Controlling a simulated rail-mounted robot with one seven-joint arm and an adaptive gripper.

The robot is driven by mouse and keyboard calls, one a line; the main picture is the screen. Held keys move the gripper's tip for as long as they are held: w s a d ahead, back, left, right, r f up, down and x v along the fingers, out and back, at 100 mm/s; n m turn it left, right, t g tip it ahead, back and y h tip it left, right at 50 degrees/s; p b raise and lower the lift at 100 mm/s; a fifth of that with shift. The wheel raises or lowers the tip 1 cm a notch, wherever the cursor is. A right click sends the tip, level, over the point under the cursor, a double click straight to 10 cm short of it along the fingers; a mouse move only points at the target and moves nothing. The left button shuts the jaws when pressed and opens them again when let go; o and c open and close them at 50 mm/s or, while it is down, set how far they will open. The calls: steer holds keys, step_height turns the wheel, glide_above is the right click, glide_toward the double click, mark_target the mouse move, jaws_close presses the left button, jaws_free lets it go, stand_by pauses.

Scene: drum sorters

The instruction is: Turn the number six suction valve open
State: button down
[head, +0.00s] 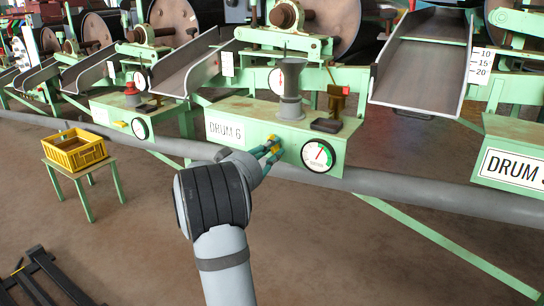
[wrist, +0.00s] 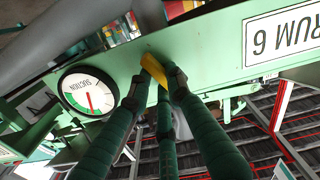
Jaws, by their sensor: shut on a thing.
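The DRUM 6 box (head: 235,110) is pale green and carries a round suction gauge (head: 318,155) on its front right. The gauge shows a green sector and a red needle; it also shows in the wrist view (wrist: 88,94). The yellow valve handle (wrist: 155,69) sits on the box front, left of the gauge in the head view, where a little of it (head: 274,140) shows. My gripper (head: 271,150) is at the box front, its green fingers (wrist: 160,76) shut around the handle. The handle lies slanted in the wrist view; the fingers partly hide it.
A grey pipe (head: 410,188) runs along below the boxes. A neighbouring box with a yellow handle (head: 120,124) and gauge stands to the left, and another drum sign (head: 514,170) to the right. A yellow crate (head: 75,150) rests on a green stand. Floor in front is mostly clear.

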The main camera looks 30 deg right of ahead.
steer(key=shift+f+m+b, duration=0.15)
steer(key=shift+m+b, duration=0.7)
steer(key=shift+m, duration=0.65)
steer(key=c, duration=1.6)
jaws_free()
steer(key=v, duration=1.2)
steer(key=shift+d, duration=0.1)
